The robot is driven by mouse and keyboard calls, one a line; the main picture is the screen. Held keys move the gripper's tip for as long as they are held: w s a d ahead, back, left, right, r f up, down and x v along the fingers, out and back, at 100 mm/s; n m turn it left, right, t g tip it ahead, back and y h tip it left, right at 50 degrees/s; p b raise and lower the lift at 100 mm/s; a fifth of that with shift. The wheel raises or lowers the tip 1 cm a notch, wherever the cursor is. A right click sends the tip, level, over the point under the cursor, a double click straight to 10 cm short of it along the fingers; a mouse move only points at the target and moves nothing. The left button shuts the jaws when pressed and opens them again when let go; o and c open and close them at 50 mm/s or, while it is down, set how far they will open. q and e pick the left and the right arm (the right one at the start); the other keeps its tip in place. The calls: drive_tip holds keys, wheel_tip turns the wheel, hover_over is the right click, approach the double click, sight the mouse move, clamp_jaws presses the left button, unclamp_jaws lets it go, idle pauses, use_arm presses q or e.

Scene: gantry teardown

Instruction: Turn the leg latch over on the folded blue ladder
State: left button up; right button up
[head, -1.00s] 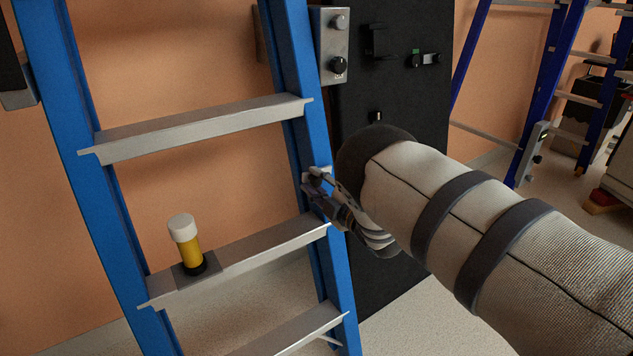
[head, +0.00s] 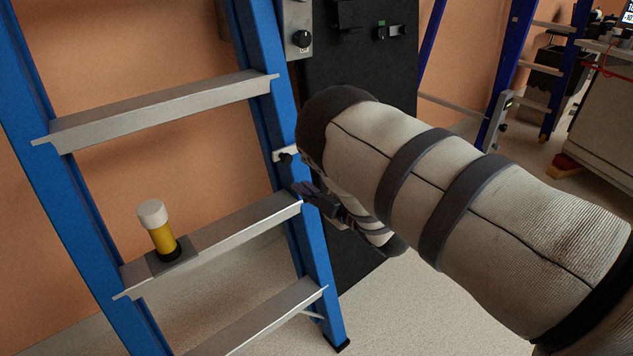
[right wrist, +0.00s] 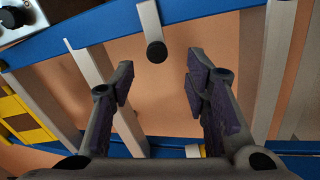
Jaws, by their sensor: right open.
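The blue ladder (head: 262,75) stands folded in front of me. On its right rail is the leg latch (head: 279,154), a short pale bar with a black knob, lying across the rail. In the right wrist view the latch (right wrist: 149,18) crosses the blue rail, and its round black knob (right wrist: 156,52) sticks out past the rail's edge. My right gripper (head: 310,194) is just below the latch at the right rail, partly hidden by my forearm. In the right wrist view its open fingers (right wrist: 160,80) are empty, with the knob ahead between them. My left gripper is out of view.
A yellow cylinder with a white cap (head: 158,230) stands on a ladder step left of my gripper. A black panel (head: 360,70) with a grey knob box (head: 297,28) stands behind the right rail. Another blue ladder (head: 510,60) is at the back right. Floor shows at lower right.

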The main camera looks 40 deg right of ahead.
drive_tip(key=s, duration=0.4)
drive_tip(key=shift+s+d, duration=0.15)
drive_tip(key=shift+s, duration=0.05)
drive_tip(key=s+a+f+m+g+h+p, duration=0.1)
drive_tip(key=s+f+m+g+h+p, duration=0.1)
drive_tip(key=s+f+m+g, duration=0.55)
drive_tip(key=s+a+f+m+g+h+p, duration=0.1)
drive_tip(key=s+f+m+g, duration=0.2)
drive_tip(key=s+f, duration=0.85)
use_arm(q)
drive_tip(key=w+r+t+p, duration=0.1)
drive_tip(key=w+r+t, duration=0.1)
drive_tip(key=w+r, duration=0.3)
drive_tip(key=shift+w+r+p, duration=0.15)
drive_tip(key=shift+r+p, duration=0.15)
use_arm(e)
drive_tip(key=s+a+r+m+g+y, duration=0.1)
drive_tip(key=s+a+m+g, duration=0.2)
drive_tip(key=s, duration=1)
drive_tip(key=s+a+r+m+g, duration=0.2)
drive_tip(key=s+a+g, duration=0.4)
drive_tip(key=s, duration=0.8)
drive_tip(key=shift+r+m+g+y, duration=0.15)
drive_tip(key=shift+m+g+y, duration=0.25)
drive_tip(key=shift+m+g, duration=0.05)
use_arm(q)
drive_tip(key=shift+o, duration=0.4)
